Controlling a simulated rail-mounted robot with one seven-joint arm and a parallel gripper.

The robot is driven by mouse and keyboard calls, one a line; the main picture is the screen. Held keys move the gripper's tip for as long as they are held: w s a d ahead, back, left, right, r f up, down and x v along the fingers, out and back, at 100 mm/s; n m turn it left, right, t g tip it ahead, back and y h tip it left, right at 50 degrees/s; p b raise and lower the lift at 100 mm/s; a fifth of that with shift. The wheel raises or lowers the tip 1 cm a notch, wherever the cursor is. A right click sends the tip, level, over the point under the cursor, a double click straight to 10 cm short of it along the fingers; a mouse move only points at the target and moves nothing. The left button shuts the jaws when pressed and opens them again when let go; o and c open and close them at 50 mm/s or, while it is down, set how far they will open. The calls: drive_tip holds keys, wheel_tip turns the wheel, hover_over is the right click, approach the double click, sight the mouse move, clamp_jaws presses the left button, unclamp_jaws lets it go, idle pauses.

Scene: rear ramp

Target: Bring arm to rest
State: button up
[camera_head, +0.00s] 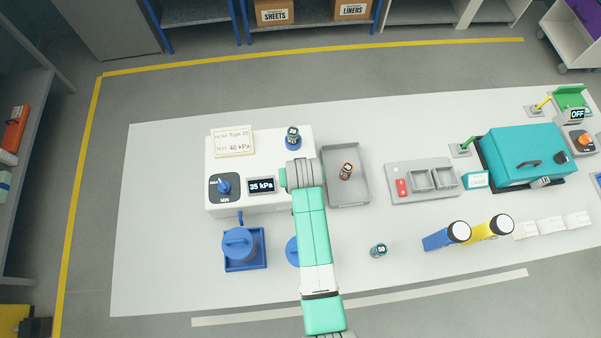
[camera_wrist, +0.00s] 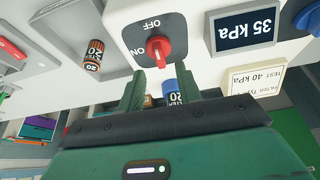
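My gripper (camera_wrist: 160,76) shows in the wrist view with two green fingers apart and nothing held between them. Its fingertips are close to a red ON/OFF knob (camera_wrist: 158,50) on the white test unit (camera_wrist: 122,14); I cannot tell whether they touch it. A blue can labelled 20 (camera_wrist: 174,96) shows between the fingers, farther off. In the head view my arm reaches from the bottom edge over the table to the right side of the test unit (camera_head: 262,205). My wrist hides the fingers and the red knob there.
The unit's display (camera_head: 261,185) reads 35 kPa. The blue can (camera_head: 292,137) stands on the unit. A grey tray (camera_head: 361,201) with an orange can (camera_head: 346,171) is right of my arm. A dark can (camera_head: 378,250), blue pot (camera_head: 239,245) and teal box (camera_head: 520,150) stand on the table.

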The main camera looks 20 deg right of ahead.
drive_tip(key=v, duration=0.3)
drive_tip(key=shift+s+r, duration=0.1)
drive_tip(key=shift+r, duration=0.1)
idle(0.3)
drive_tip(key=w+a+r+n+t, duration=0.1)
drive_tip(key=w+a+r+t, duration=0.2)
drive_tip(key=r, duration=0.9)
drive_tip(key=w+a+r+t, duration=0.1)
drive_tip(key=w+r+t, duration=0.25)
drive_tip(key=r, duration=0.85)
drive_tip(key=w+a+r+n+t, duration=0.1)
drive_tip(key=w+a+r+t, duration=0.2)
drive_tip(key=r, duration=1)
drive_tip(key=s+a+r+t, duration=0.2)
drive_tip(key=s+r, duration=0.4)
drive_tip(key=r, duration=0.3)
drive_tip(key=s+a+r+n+t+y, duration=0.1)
drive_tip(key=s+a+r+t, duration=0.2)
drive_tip(key=r, duration=0.7)
drive_tip(key=s+a+r+t, duration=0.2)
drive_tip(key=s+r+t, duration=0.4)
drive_tip(key=s+r, duration=0.3)
drive_tip(key=shift+a+r+y, duration=0.4)
